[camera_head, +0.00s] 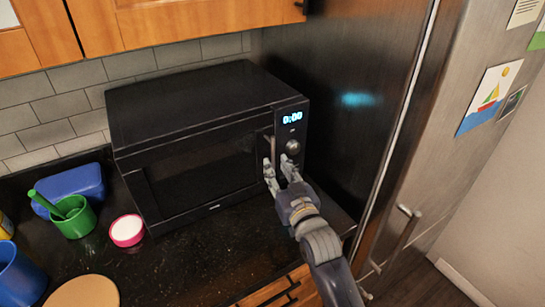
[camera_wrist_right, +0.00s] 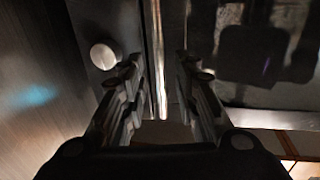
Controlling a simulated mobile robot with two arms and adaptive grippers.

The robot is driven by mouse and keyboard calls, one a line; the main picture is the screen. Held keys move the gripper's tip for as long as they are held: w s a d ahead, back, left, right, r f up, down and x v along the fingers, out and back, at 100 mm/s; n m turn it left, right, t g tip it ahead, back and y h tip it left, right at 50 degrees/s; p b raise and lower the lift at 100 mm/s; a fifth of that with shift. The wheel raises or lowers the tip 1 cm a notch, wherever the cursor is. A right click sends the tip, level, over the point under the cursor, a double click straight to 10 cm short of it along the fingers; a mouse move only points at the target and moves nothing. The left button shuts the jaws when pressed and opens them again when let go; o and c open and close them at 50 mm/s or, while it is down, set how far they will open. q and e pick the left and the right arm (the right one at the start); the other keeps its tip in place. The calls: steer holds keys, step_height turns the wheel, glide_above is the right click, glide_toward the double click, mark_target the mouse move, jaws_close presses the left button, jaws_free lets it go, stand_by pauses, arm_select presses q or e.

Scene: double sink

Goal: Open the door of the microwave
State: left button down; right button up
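The black microwave (camera_head: 190,95) stands on the dark counter, with its door (camera_head: 195,170) appearing shut. Its vertical handle (camera_head: 268,146) is at the door's right side, beside the panel with the lit clock (camera_head: 292,117) and the round knob (camera_head: 293,146). My right gripper (camera_head: 280,165) is at the handle, in front of the panel. In the right wrist view, its two fingers (camera_wrist_right: 157,85) are apart, one on each side of the shiny handle bar (camera_wrist_right: 157,50). Visible gaps separate the fingers from the bar. The knob (camera_wrist_right: 103,55) shows left of it. My left gripper is not in view.
The steel fridge (camera_head: 345,90) stands close on the right. On the counter (camera_head: 200,255) left of the microwave are a pink bowl (camera_head: 127,230), a green cup (camera_head: 73,217), a blue container (camera_head: 75,185) and a round tan item (camera_head: 83,292). Counter before the microwave is clear.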

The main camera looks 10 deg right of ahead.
mark_target(273, 162)
steer(key=w, duration=0.3)
steer(key=shift+a, duration=0.25)
steer(key=shift+w+p, duration=0.3)
steer(key=shift+w, duration=0.2)
steer(key=shift+w+a, duration=0.1)
jaws_close()
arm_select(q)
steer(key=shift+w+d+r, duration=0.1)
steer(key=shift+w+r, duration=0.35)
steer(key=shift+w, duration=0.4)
